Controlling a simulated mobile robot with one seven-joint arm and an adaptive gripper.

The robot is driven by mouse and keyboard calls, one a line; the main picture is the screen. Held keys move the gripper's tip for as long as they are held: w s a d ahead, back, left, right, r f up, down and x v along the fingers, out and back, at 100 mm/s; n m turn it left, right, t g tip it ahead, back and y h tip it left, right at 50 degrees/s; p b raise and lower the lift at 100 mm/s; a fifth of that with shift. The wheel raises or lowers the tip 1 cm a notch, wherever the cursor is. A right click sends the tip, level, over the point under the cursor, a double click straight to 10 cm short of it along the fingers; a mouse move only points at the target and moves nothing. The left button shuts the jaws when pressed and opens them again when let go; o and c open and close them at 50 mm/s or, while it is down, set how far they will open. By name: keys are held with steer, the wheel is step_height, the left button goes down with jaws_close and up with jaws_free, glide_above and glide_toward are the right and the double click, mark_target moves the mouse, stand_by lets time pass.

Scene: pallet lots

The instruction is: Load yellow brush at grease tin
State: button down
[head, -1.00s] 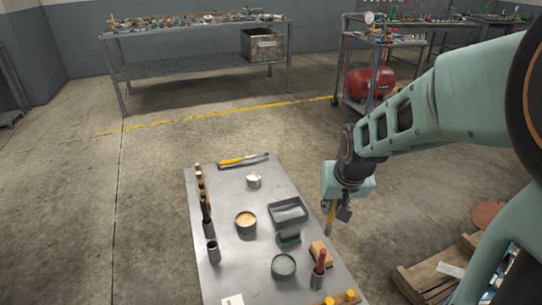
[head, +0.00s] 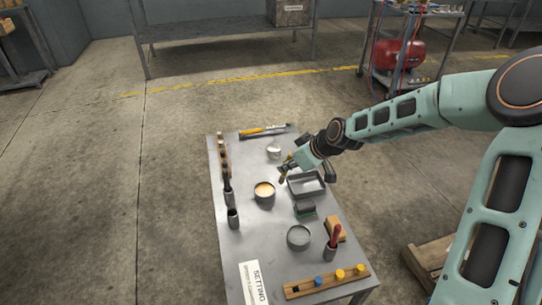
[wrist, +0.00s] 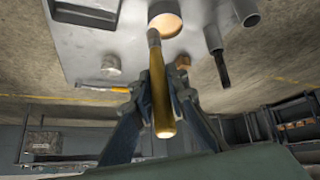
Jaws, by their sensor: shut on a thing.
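The yellow brush (wrist: 158,95) is in my gripper (wrist: 158,88). In the wrist view its yellow handle lies between the fingers and its far end points at the round tin of tan grease. My gripper (head: 288,169) is shut on the brush above the table, close to the grease tin (head: 264,192), at its upper right. The tin stands open on the table, and its tan filling also shows at the top of the wrist view (wrist: 165,20). The brush tip appears near the rim; I cannot tell whether it touches the grease.
A grey tray (head: 318,188) lies right of the tin and a small white-topped can (head: 273,153) behind it. Dark cups (head: 233,220) stand at left. A round grey dish (head: 299,238), a red-handled tool (head: 335,238) and a wooden rack (head: 295,290) are nearer.

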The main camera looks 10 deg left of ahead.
steer(key=w+a+n+y, duration=0.1)
steer(key=w+a+n, duration=0.1)
steer(key=a, duration=0.4)
step_height(320, 180, down, 6)
steer(key=b, duration=0.2)
steer(key=shift+d+g+b, duration=0.3)
steer(key=shift+s+f+b, duration=0.1)
steer(key=shift+f+b, duration=0.5)
steer(key=shift+f, duration=0.2)
stand_by(2.1)
step_height(320, 180, up, 7)
steer(key=p, duration=0.4)
stand_by(0.4)
stand_by(0.6)
